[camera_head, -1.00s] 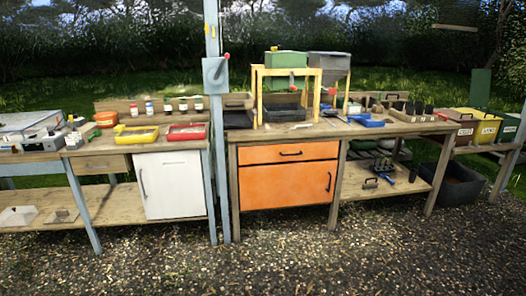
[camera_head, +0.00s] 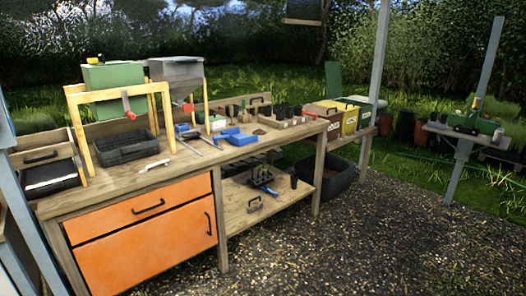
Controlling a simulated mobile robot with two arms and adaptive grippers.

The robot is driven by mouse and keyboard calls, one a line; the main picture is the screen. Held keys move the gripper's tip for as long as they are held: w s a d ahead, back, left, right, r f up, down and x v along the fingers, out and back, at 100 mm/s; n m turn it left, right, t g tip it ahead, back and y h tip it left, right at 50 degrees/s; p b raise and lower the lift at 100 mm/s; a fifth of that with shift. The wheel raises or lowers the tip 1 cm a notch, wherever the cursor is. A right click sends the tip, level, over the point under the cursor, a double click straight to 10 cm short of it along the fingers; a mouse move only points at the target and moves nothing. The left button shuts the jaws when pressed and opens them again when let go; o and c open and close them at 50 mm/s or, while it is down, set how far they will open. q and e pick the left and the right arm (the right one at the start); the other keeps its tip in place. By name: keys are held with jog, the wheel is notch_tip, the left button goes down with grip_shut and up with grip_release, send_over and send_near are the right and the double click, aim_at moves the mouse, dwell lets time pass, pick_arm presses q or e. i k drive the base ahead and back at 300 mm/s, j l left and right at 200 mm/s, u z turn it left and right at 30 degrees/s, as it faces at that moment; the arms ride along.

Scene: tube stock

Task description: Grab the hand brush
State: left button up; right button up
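I cannot make out the hand brush for certain; several small tools on the wooden bench are too small to tell apart. A blue dustpan-like item (camera_head: 234,137) lies on the bench top, right of its middle. A small pale long item (camera_head: 155,165) lies near the front edge, in front of a black tray. A dark item with a blue part (camera_head: 264,188) lies on the lower shelf. Neither of my grippers shows in the head view.
The bench (camera_head: 180,158) has orange cabinet fronts (camera_head: 150,220) below its left part. A black tray (camera_head: 125,148) stands under a wooden frame. Open gravel (camera_head: 380,240) lies in front.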

aim_at(255, 205)
jog(key=i+l+z, duration=0.1)
jog(key=i+z, duration=0.3)
jog(key=i, duration=0.7)
jog(key=i+l+u, duration=0.2)
jog(key=i+u, duration=0.25)
jog(key=i+l+u, duration=0.3)
jog(key=u, duration=0.15)
jog(key=i+l+u, duration=0.3)
jog(key=l+u, duration=0.15)
